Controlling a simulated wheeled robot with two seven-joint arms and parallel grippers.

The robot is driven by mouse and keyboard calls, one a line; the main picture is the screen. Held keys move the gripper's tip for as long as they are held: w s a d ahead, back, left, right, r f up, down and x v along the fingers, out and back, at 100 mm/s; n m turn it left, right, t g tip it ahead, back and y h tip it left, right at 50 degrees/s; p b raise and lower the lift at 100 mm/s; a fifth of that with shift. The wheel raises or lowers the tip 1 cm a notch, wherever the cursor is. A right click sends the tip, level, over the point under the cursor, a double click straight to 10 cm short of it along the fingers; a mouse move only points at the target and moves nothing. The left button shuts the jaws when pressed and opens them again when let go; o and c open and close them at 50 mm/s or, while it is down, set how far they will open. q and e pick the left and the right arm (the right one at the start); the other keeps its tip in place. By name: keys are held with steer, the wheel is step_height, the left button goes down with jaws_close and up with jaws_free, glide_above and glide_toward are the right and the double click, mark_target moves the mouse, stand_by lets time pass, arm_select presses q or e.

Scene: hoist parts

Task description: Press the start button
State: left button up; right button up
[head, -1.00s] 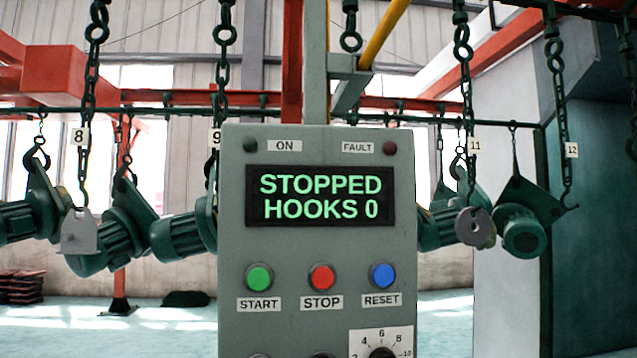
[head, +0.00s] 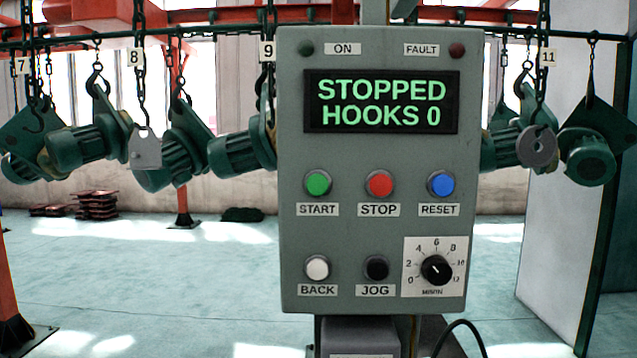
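The grey control panel (head: 340,235) stands upright in the middle of the head view. The green start button (head: 318,183) is at its upper left, above a START label (head: 317,209). Nothing touches it. The red stop button (head: 380,184) and the blue reset button (head: 441,183) sit in the same row. The display (head: 381,101) reads "STOPPED HOOKS 0" in green. The ON lamp (head: 306,48) and FAULT lamp (head: 457,50) look dark. Neither of my grippers is in view.
Below are a white BACK button (head: 317,267), a black JOG button (head: 376,267) and a dial (head: 436,270). Behind, green motors (head: 240,149) and grey parts (head: 145,151) hang from chains. A red post (head: 181,180) stands left. The floor before the panel looks clear.

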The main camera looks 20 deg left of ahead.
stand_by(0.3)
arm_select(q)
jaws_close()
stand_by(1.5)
